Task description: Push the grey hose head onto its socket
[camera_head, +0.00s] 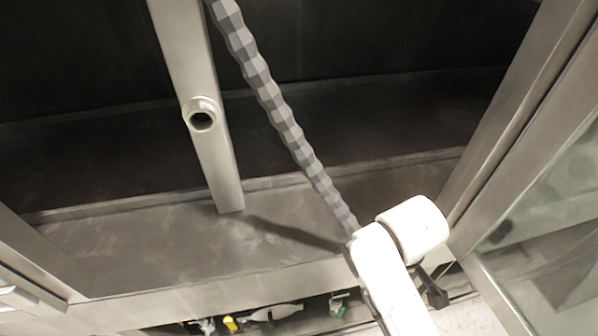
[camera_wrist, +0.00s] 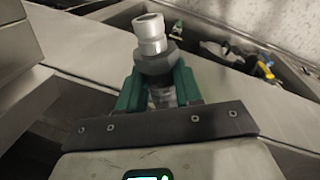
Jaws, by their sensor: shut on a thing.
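The grey hose head (camera_wrist: 151,35) is a metallic cylinder with an open round end and a dark collar. My gripper (camera_wrist: 160,88) is shut on it just below the collar, with a green finger on each side. The ribbed grey hose (camera_head: 280,110) runs from the top of the head view down to my white arm, which hides the hose head and most of the gripper there. The socket (camera_head: 201,116) appears as a short round stub with a dark hole on a metal post. It is empty, up and left of my arm and apart from the hose head.
The metal post (camera_head: 218,165) slants down to a ledge. A trough (camera_head: 265,314) with several small items, one yellow, lies along the bottom; it also shows in the wrist view (camera_wrist: 225,45). A metal frame with a glass panel (camera_head: 550,210) stands at the right.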

